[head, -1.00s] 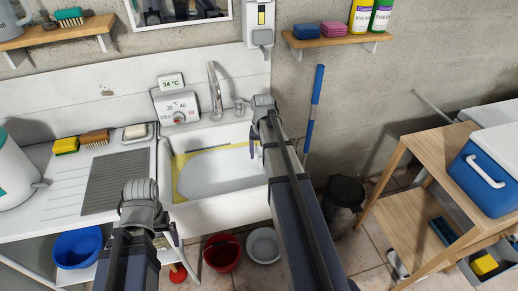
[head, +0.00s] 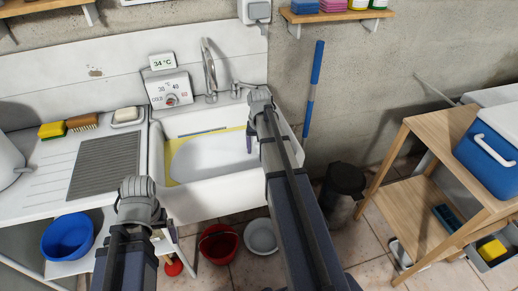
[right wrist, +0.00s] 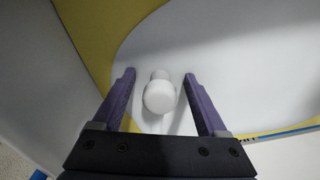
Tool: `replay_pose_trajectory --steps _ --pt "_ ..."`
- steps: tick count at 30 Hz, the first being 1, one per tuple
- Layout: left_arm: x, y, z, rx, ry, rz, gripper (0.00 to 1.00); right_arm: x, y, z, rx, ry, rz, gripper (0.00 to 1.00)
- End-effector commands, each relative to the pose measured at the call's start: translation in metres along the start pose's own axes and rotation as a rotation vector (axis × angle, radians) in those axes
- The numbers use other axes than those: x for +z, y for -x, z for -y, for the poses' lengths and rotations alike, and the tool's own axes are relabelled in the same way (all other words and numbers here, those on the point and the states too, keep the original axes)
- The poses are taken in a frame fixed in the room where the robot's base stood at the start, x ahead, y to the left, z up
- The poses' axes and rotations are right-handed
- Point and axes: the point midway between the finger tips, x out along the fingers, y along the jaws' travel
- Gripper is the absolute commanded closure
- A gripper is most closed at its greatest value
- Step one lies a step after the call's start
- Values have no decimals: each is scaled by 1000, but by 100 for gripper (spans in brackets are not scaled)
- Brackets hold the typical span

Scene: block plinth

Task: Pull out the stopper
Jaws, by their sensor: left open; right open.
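The white sink (head: 222,205) stands below the tap, with a yellow band inside and a pale rounded area, seemingly water, within it. A white round-topped stopper (right wrist: 159,96) shows in the right wrist view; I cannot make it out in the head view. My right gripper (head: 250,141) reaches over the right part of the sink. In the right wrist view its purple fingers (right wrist: 159,76) are open on either side of the stopper, with gaps. My left gripper (head: 170,234) is low in front of the sink's left side, partly hidden by its wrist; no object shows in it.
A tap (head: 209,70) and a temperature dial box (head: 171,90) stand behind the sink. A drainboard mat (head: 105,165), sponge (head: 52,130) and brush (head: 82,121) are left. A red bucket (head: 218,243) and white bowl (head: 260,236) are below; a wooden shelf trolley (head: 440,165) stands right.

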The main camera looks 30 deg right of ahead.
Motion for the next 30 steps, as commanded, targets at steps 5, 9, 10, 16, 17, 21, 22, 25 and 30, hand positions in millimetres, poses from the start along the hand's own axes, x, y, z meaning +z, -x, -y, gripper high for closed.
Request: replay_pose_trajectory --steps 5,9,10,16,17,21,22,25,30 --pt "0 -7 -1 0 0 0 4 0 -7 0 0 0 0 24" --pt "0 -6 0 0 0 0 4 0 -6 0 0 0 0 24" --pt "0 -6 0 0 0 0 4 0 -6 0 0 0 0 24" --pt "0 -6 -1 0 0 0 4 0 -6 0 0 0 0 45" --pt "0 -6 -1 0 0 0 4 0 -6 0 0 0 0 48" --pt "0 -6 -1 0 0 0 4 0 -6 0 0 0 0 64" --pt "0 -6 -1 0 0 0 4 0 -6 0 0 0 0 67" --pt "0 -6 -1 0 0 0 4 0 -6 0 0 0 0 78" --pt "0 -6 -1 0 0 0 4 0 -6 0 0 0 0 98"
